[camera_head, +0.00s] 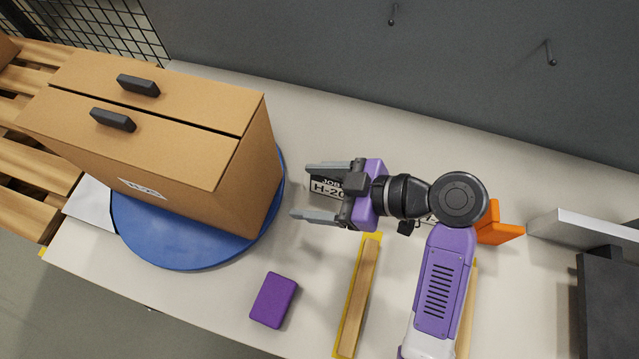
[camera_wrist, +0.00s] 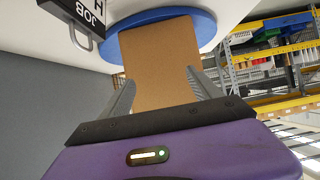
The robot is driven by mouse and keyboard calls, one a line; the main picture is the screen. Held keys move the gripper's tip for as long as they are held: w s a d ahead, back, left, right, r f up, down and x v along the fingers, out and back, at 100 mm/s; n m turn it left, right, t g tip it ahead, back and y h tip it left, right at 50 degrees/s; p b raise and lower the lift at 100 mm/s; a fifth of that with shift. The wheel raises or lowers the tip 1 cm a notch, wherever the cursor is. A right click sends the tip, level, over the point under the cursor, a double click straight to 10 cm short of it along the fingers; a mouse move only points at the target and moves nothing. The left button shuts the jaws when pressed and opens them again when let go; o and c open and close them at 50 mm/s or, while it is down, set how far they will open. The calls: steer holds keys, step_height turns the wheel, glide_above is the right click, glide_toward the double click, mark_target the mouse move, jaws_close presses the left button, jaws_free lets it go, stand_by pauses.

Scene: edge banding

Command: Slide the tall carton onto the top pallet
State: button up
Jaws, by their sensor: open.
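The tall carton (camera_head: 190,125) is brown cardboard with two black handles on its top and a white label on its side. It stands upright on a round blue disc (camera_head: 180,245). In the wrist view the carton's side (camera_wrist: 158,65) shows between my fingers. My gripper (camera_head: 298,192) is open and empty, pointing left at the carton's right side, with a gap between fingertips and carton. The wooden pallet stack (camera_head: 25,180) stands at the far left, beyond the table's left end; the carton hides part of it.
A purple block (camera_head: 273,300) lies on the white table (camera_head: 215,300). A wooden strip on yellow marking (camera_head: 357,295) lies nearer my arm. A "JOB H-20" sign (camera_head: 322,187) is partly behind my gripper. A grey wall with hooks and black mesh bounds the back. An orange object (camera_head: 497,225) is at right.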

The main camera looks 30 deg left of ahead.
mark_target(266, 194)
steer(key=a+f+b, duration=0.2)
steer(key=a+f, duration=0.1)
steer(key=s+a+f+b, duration=0.1)
steer(key=a+f+b, duration=0.2)
steer(key=shift+s+f, duration=0.2)
steer(key=shift+f, duration=0.1)
steer(key=shift+s+a+f+b, duration=0.1)
steer(key=shift+s+a+b, duration=0.1)
steer(key=shift+a, duration=0.25)
steer(key=shift+s+a+f+b, duration=0.1)
steer(key=shift+a+b, duration=0.05)
steer(key=shift+a, duration=0.3)
steer(key=shift+s+a+b, duration=0.55)
steer(key=shift+a+b, duration=0.15)
steer(key=shift+a, duration=1.8)
steer(key=shift+s+a+b, duration=0.6)
steer(key=shift+a+b, duration=0.05)
steer(key=shift+a, duration=1.9)
steer(key=shift+s+a+b, duration=0.55)
steer(key=shift+a+b, duration=0.15)
steer(key=shift+a, duration=1.8)
steer(key=shift+r, duration=0.1)
